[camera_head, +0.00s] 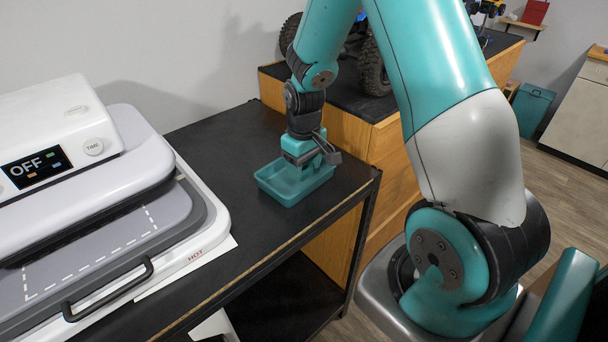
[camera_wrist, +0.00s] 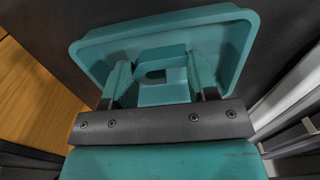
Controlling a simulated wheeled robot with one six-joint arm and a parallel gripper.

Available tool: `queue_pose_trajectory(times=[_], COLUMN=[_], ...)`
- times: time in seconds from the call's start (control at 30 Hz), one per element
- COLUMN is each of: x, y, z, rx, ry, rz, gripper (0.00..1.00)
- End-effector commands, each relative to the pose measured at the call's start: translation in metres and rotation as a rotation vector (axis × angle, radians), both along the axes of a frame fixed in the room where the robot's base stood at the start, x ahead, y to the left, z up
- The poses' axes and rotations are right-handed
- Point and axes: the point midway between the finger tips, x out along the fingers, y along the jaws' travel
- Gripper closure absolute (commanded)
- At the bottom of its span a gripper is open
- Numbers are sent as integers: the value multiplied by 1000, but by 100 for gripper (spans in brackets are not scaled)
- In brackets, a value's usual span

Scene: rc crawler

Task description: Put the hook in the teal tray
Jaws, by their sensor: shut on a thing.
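The teal tray (camera_head: 268,183) sits on the black bench top near its right end. In the wrist view the tray (camera_wrist: 244,45) fills the area beyond my fingers. My gripper (camera_head: 311,160) points down over the tray. In the wrist view my gripper (camera_wrist: 160,80) is shut on a teal piece, which I take to be the hook (camera_wrist: 163,94), with a slot-like opening. The hook lies within the tray's outline in that view. Its lower part is hidden, so I cannot tell whether it touches the tray floor. The hook is not clearly distinguishable in the head view.
A white heat press (camera_head: 70,150) with an OFF display and a front handle stands to the left on the bench. A wooden cabinet (camera_head: 385,140) with a black top and a wheeled crawler (camera_head: 372,68) stands behind the tray. Bare bench top lies between press and tray.

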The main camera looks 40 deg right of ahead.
Motion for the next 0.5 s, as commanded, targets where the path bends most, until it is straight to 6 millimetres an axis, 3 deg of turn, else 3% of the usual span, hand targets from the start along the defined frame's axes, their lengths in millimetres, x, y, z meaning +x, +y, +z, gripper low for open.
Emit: queue_pose_trajectory(times=[0.2,0.5], x=[-1,0], y=[0,0], z=[-31,-36], rx=[1,0], ry=[3,0], rz=[0,0], gripper=[68,68])
